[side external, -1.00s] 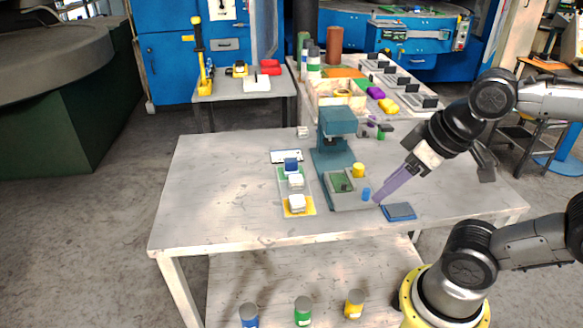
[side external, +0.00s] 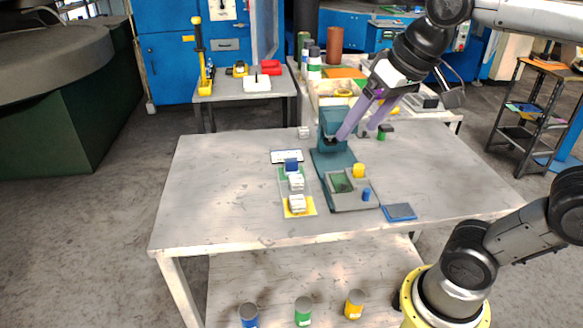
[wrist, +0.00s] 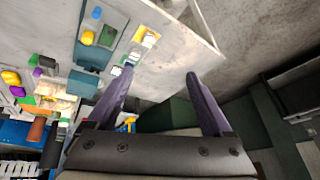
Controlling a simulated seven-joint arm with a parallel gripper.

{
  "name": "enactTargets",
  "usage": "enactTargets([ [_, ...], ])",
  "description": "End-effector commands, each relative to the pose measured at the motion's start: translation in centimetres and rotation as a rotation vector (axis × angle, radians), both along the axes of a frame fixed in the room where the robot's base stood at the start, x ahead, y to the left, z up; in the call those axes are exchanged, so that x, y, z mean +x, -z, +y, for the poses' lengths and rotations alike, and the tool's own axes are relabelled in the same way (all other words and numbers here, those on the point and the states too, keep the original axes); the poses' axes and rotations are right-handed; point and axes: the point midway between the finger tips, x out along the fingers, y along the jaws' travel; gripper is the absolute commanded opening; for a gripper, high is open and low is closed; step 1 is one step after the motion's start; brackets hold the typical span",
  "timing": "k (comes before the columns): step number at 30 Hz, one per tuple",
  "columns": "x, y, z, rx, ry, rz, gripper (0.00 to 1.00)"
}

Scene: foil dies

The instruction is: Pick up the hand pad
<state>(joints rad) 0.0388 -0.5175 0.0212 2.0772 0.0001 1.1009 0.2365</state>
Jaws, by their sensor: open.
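No object is labelled as the hand pad. A flat blue pad with a dark top (side external: 400,212) lies at the table's front right and may be it; I cannot be sure. My gripper (side external: 356,134) is open and empty, its purple fingers apart. It is in the air by the head of the teal press (side external: 333,163), away from the blue pad. In the wrist view the two fingers (wrist: 161,74) are spread with nothing between them. The blue pad is not seen in the wrist view.
A blue cylinder (side external: 366,194) and a yellow one (side external: 359,171) stand on the press base. White-topped blocks on coloured plates (side external: 297,204) stand left of it. A white tray (side external: 286,157) lies behind them. The table's left side is clear.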

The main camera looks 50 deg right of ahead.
Motion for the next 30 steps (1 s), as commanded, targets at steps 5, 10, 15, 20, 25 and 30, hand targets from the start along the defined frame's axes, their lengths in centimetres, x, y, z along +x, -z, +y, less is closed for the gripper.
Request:
enactTargets([
  [5, 7.1, -2.3, -1.9, 0.039, 0.129, 0.074, 0.85],
  [10, 13.6, -2.1, -4.5, 0.068, 0.241, 0.143, 0.85],
  [15, 19.6, 0.4, -7.8, 0.091, 0.341, 0.219, 0.85],
  [20, 24.3, 4.7, -11.4, 0.11, 0.418, 0.295, 0.85],
  [25, 27.1, 10.2, -14.6, 0.122, 0.467, 0.369, 0.85],
  [30, 27.3, 14.1, -16.2, 0.132, 0.493, 0.436, 0.85],
])
